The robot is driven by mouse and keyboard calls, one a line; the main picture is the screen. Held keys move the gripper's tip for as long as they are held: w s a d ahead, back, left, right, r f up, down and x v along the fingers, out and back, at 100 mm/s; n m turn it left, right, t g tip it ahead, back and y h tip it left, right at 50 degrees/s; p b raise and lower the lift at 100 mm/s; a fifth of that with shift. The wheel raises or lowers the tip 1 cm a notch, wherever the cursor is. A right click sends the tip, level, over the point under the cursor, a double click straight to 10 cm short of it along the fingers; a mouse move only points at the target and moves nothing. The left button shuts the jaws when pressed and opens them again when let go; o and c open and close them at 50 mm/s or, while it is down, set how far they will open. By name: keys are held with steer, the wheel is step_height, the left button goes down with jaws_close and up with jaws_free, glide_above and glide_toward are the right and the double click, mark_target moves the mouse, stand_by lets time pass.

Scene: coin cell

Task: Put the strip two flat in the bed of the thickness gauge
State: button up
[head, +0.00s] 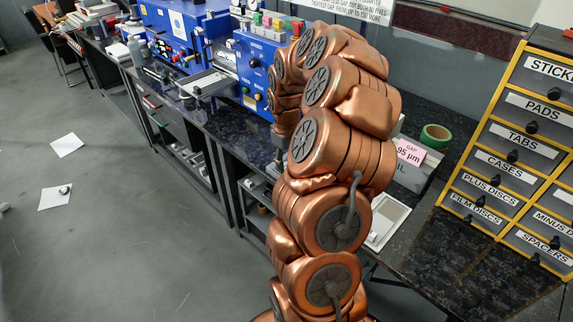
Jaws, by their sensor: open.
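My copper arm rises through the middle of the head view and bends over toward the bench. My gripper (280,150) shows only as a small dark part below the wrist, in front of the blue machine, partly hidden by my arm. Its fingertips are not clear, and I see nothing held in it. I cannot make out strip two or the thickness gauge in this view. My arm hides part of the bench.
Blue machines (262,72) stand along the dark bench (225,122), with a metal tray (208,83) in front. Right of my arm are a pink gap card (411,152), green tape (435,134), a pale tray (392,222) and labelled drawers (512,155). Papers (67,145) lie on the open floor.

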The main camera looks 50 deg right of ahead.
steer(key=shift+r+b, duration=0.7)
steer(key=shift+r, duration=4.7)
steer(key=a+r+n, duration=0.1)
steer(key=a+r, duration=0.2)
steer(key=a, duration=1)
steer(key=s+a+f+g, duration=0.1)
steer(key=s+a, duration=1.2)
steer(key=a, duration=0.3)
steer(key=s+a+f, duration=0.3)
steer(key=s, duration=0.7)
steer(key=shift+s+a+f+m+g, duration=0.2)
steer(key=shift+s+f+m+g, duration=0.15)
steer(key=shift+m+g, duration=0.05)
